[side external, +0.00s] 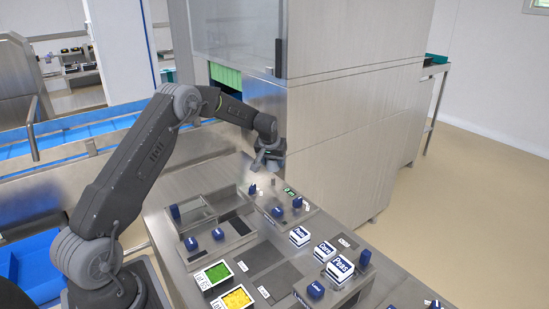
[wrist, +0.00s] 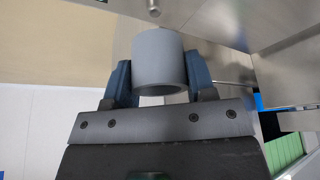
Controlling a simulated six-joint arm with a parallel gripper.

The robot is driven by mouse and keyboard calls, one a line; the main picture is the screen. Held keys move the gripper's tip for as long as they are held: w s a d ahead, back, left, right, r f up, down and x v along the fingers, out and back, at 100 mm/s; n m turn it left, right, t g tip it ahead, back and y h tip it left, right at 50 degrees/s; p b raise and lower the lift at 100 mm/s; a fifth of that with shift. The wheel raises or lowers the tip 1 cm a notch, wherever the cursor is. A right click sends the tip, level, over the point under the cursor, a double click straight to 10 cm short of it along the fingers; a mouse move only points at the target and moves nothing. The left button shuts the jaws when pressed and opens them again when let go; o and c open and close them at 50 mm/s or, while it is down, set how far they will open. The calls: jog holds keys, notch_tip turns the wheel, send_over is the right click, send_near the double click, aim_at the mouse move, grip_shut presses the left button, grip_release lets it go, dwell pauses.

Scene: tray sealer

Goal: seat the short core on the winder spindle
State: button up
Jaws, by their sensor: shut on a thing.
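The short core (wrist: 160,58) is a grey hollow cylinder. In the wrist view it sits between the two blue fingers of my gripper (wrist: 160,85), which is shut on it. A short metal pin (wrist: 153,8) shows just beyond the core at the top of the wrist view; it may be the end of the winder spindle. The core looks apart from it, and the depth between them is hard to judge. In the side view my gripper (side external: 270,158) is beside the steel cabinet, above the far end of the bench; the core is too small to make out there.
The tall steel cabinet (side external: 340,110) stands close behind my gripper. The bench (side external: 170,250) below carries several blue knobs, white-and-blue labelled blocks (side external: 340,270), a green-filled tray (side external: 217,274) and a yellow-filled tray (side external: 236,298). Open floor (side external: 470,210) lies right.

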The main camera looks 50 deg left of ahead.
jog(key=shift+f, duration=3.1)
jog(key=shift+f, duration=0.2)
jog(key=o, duration=1)
jog(key=shift+r, duration=0.1)
jog(key=shift+r, duration=3.95)
